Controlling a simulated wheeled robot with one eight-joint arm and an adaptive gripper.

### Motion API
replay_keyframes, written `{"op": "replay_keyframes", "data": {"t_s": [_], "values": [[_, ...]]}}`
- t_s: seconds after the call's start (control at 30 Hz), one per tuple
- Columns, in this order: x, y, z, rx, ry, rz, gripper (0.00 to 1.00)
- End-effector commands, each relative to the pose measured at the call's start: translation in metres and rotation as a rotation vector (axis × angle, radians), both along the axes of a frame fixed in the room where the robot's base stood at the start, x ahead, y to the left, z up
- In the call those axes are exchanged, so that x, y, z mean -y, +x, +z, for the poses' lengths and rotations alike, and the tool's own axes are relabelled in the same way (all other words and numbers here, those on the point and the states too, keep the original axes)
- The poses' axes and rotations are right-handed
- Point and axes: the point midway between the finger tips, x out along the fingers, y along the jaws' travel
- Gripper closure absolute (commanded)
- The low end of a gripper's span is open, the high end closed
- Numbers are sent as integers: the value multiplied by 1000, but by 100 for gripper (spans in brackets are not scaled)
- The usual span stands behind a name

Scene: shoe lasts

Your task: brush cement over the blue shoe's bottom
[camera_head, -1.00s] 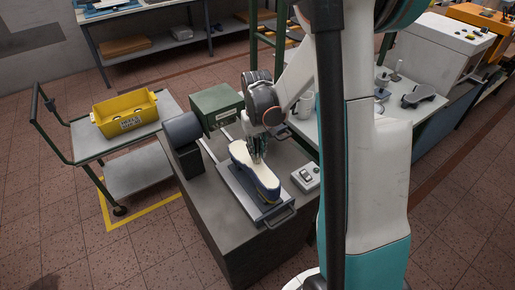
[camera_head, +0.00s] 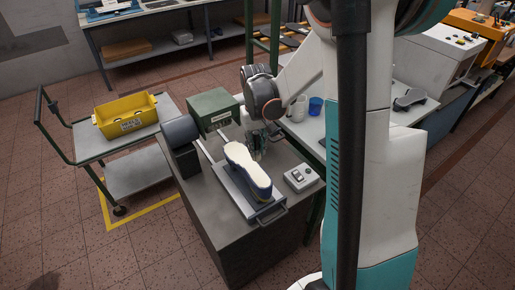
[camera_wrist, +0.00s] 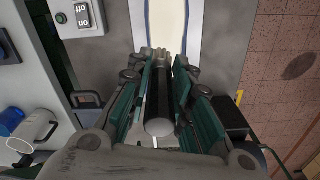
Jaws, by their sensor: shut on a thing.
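The blue shoe (camera_head: 246,168) lies bottom up on a metal tray (camera_head: 229,183) on the grey bench. Its bottom shows cream-white and its sides dark blue. In the wrist view its cream bottom with blue edges (camera_wrist: 167,22) shows at the top. My gripper (camera_head: 256,152) is close to the shoe's right side in the head view; I cannot tell if anything touches. In the wrist view my gripper (camera_wrist: 160,85) is shut on a dark round handle (camera_wrist: 158,104), apparently the brush. The brush's far end points toward the shoe and is partly hidden by the fingers.
A switch box (camera_head: 300,177) stands right of the tray. A green box (camera_head: 214,109) and a dark cylindrical unit (camera_head: 181,134) stand behind it. A yellow bin (camera_head: 126,115) sits on a trolley at left. A blue cup (camera_head: 316,105) and a light mug (camera_head: 300,108) stand on the table behind.

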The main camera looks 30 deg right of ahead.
Motion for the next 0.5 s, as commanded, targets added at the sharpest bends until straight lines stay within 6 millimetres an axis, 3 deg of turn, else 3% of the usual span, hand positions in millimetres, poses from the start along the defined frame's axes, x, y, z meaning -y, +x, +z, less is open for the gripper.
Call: {"op": "replay_keyframes", "data": {"t_s": [0.23, 0.5], "values": [[-1, 4, 24, 0, 0, 1, 100], [-2, 5, 28, 0, 0, 1, 100]]}}
